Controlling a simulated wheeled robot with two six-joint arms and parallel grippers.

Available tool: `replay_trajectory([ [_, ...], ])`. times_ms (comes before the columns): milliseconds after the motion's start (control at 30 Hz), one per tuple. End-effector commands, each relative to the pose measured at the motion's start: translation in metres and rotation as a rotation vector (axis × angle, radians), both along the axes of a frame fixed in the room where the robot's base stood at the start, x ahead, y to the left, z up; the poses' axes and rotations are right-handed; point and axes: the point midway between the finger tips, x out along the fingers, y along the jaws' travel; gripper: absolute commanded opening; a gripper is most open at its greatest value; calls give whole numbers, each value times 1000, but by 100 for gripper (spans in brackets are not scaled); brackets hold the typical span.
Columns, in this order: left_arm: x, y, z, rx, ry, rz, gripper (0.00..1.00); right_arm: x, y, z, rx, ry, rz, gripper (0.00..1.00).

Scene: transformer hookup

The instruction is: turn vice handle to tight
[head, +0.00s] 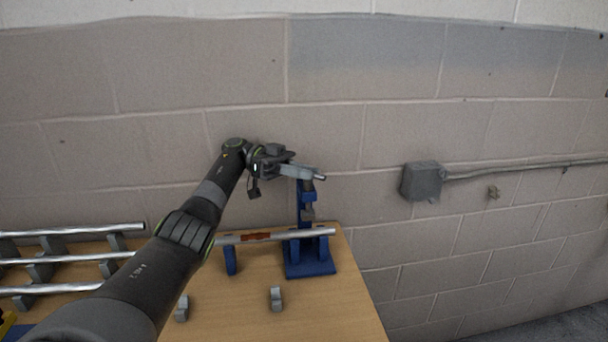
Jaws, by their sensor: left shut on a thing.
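A blue vice (310,261) stands near the back right of the wooden table. Its silver handle bar (320,177) lies across the top of the upright, its right end sticking out past it. My left gripper (291,171) reaches in from the left at the height of the handle and is shut on it. The fingers hide the left part of the handle. A silver pipe (325,232) with a rust-brown band (257,237) lies through the vice below. A blue support (231,261) stands under the pipe to the left. My right gripper is not in view.
Several silver pipes (75,258) lie on grey holders at the left. Two small grey blocks (276,298) stand on the table (330,309) in front of the vice. A block wall with a grey box (422,181) is behind. The table's right front is clear.

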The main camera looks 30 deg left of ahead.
Motion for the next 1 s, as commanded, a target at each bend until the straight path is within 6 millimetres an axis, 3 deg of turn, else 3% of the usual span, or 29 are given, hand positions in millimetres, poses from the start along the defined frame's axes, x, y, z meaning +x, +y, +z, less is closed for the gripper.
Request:
replay_trajectory([
  [200,-2,0,-4,6,8,-7,0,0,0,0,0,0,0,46],
  [233,-2,0,-4,6,8,-7,20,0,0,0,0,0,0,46],
  [333,-2,0,-4,5,7,-6,33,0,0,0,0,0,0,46],
  [667,-1,0,2,3,2,-4,33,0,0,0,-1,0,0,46],
  [767,-1,1,12,5,0,-3,33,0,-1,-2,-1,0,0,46],
  [1000,-2,1,59,4,-1,-3,33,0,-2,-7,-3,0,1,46],
])
